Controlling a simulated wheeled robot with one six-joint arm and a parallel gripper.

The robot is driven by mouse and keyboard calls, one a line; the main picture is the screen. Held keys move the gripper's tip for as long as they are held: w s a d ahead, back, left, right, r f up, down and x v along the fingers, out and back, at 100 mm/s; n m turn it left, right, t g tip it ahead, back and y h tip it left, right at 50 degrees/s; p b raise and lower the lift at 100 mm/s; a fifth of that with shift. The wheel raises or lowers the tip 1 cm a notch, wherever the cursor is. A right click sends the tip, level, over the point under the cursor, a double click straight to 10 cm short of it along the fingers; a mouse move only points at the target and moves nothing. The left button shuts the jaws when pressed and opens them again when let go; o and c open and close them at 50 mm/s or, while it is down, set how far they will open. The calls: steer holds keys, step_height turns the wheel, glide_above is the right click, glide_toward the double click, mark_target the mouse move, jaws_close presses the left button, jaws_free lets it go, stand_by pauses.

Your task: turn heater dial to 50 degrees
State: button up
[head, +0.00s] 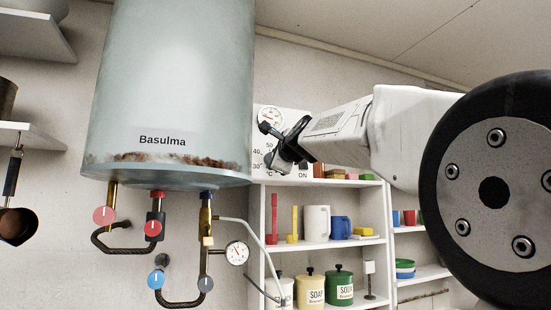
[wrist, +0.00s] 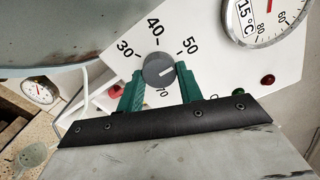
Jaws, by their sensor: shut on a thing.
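The heater dial (wrist: 157,68) is a round grey knob on a white panel (wrist: 215,60) with the numbers 30, 40 and 50 around it. A short pale mark on the knob points to the right, below the 50. My gripper (wrist: 160,71) has its green fingers on either side of the knob and is shut on it. In the head view my gripper (head: 284,152) is at the panel (head: 291,121), right of the heater tank, and hides the knob. The 60 is hidden behind a finger.
The heater tank (head: 170,75) hangs close to the left of the panel. A thermometer (wrist: 265,15) is on the panel, with a red lamp (wrist: 267,80) below it. Pipes with red and blue valves (head: 157,279) hang under the tank. A white shelf (head: 314,246) with jars and mugs stands below.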

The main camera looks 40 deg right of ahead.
steer(key=shift+a+r, duration=0.1)
steer(key=shift+r, duration=0.25)
steer(key=o, duration=1)
steer(key=shift+a, duration=0.1)
steer(key=shift+f, duration=0.15)
steer(key=shift+s, duration=0.1)
steer(key=v, duration=0.7)
steer(key=shift+s, duration=0.3)
